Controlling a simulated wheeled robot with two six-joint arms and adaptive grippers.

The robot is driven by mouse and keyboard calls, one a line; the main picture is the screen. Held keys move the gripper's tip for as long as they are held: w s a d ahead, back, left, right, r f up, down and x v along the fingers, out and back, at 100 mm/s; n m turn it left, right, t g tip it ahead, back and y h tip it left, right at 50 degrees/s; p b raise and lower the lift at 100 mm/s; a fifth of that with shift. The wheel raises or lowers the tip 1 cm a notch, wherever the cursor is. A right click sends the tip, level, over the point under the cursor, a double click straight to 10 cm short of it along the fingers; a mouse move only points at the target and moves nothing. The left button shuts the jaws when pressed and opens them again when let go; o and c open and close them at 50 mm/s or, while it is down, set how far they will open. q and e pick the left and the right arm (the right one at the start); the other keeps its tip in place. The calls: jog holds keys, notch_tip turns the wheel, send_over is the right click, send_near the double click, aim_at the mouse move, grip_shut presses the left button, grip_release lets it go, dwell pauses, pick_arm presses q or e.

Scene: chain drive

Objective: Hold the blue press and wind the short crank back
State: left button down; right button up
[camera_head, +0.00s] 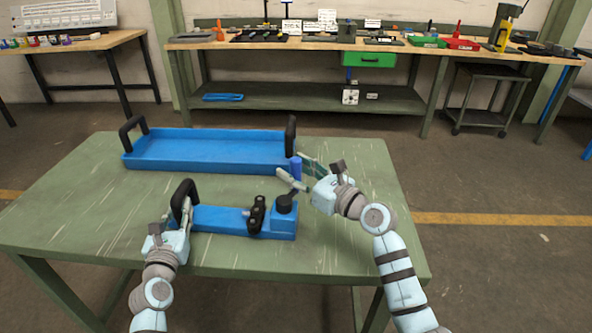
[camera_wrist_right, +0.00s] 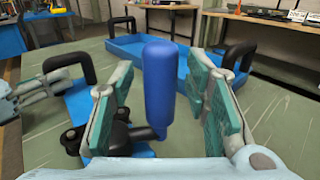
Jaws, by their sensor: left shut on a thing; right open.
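The blue press (camera_head: 222,220) lies near the table's front edge, with a black arched handle at its left end. My left gripper (camera_head: 184,210) is shut on that handle; it also shows in the right wrist view (camera_wrist_right: 75,70). The short crank (camera_head: 285,204) sits on the press's right end, with a black hub and an upright blue grip (camera_head: 296,168). In the right wrist view the blue grip (camera_wrist_right: 160,88) stands between the fingers of my open right gripper (camera_wrist_right: 163,110). Gaps show on both sides of the grip.
A long blue tray (camera_head: 210,150) with two black handles lies behind the press on the green table (camera_head: 80,200). A black clamp-like part (camera_head: 257,214) is on the press beside the crank hub. The table's left side is clear. A workbench (camera_head: 400,55) stands further back.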

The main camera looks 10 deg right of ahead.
grip_shut()
jog(key=shift+w+y, duration=0.1)
jog(key=shift+y, duration=0.2)
jog(key=shift+w+a+f+n+g+y, duration=0.1)
jog(key=shift+w+a+n+g+y, duration=0.1)
jog(key=shift+n+g+y, duration=0.4)
jog(key=shift+w+a+f+n+g+y, duration=0.1)
jog(key=shift+a+n+g+y, duration=0.05)
jog(key=shift+n+g+y, duration=0.45)
jog(key=shift+w+a+r+n+g+y, duration=0.1)
jog(key=shift+a+n+g+y, duration=0.15)
jog(key=shift+n+g+y, duration=0.45)
jog(key=shift+w+a+f+n+g+y, duration=0.1)
jog(key=shift+a+n+g+y, duration=0.2)
jog(key=shift+n+g+y, duration=0.4)
jog(key=shift+w+a+r+n+g+y, duration=0.1)
jog(key=shift+a+n+g+y, duration=0.25)
jog(key=shift+g, duration=0.55)
jog(key=shift+n, duration=0.25)
grip_release()
jog(key=shift+d, duration=0.1)
